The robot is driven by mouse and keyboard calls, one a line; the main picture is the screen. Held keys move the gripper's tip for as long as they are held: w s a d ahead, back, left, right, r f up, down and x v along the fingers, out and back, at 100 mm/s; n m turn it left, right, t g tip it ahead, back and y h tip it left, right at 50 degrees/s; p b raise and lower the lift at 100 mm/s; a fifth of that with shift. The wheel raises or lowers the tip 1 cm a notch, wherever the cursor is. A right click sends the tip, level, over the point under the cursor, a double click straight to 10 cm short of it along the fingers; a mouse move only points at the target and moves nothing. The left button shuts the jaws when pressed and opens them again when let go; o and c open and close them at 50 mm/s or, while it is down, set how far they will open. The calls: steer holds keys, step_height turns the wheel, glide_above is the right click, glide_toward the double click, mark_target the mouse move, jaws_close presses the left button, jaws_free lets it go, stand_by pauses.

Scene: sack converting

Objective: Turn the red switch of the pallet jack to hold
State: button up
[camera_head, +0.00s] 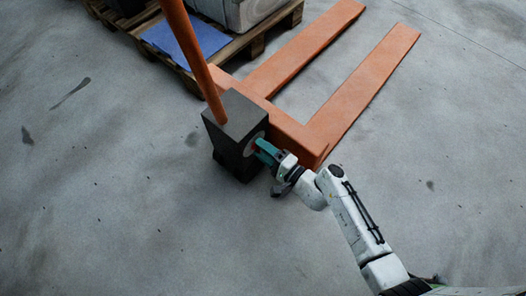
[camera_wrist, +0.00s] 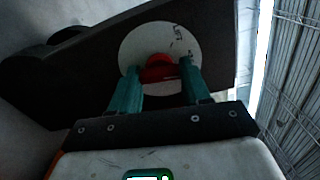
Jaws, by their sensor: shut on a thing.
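The pallet jack (camera_head: 330,98) has two orange forks, an orange handle and a dark grey housing block. On the side of the block is a round pale dial plate, which the wrist view shows close up (camera_wrist: 137,43) with small dark lettering, too faint to read surely. The red switch (camera_wrist: 158,70) sits at the plate's middle. My gripper (camera_head: 259,146) reaches the plate from the right in the head view. In the wrist view its two teal fingers (camera_wrist: 158,76) are shut on the red switch, one on each side. They hide part of it.
A wooden pallet (camera_head: 254,40) with a blue sheet (camera_head: 188,38) and a grey load stands behind the jack. The orange handle (camera_head: 193,50) rises from the block. The concrete floor is clear at left and in front.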

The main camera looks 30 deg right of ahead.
steer(key=shift+f+n+b, duration=0.1)
steer(key=shift+n+b, duration=0.4)
steer(key=shift+n, duration=0.3)
steer(key=o, duration=1.1)
steer(key=shift+c, duration=0.2)
steer(key=p+v, duration=0.2)
steer(key=v, duration=0.9)
steer(key=shift+w+a, duration=0.1)
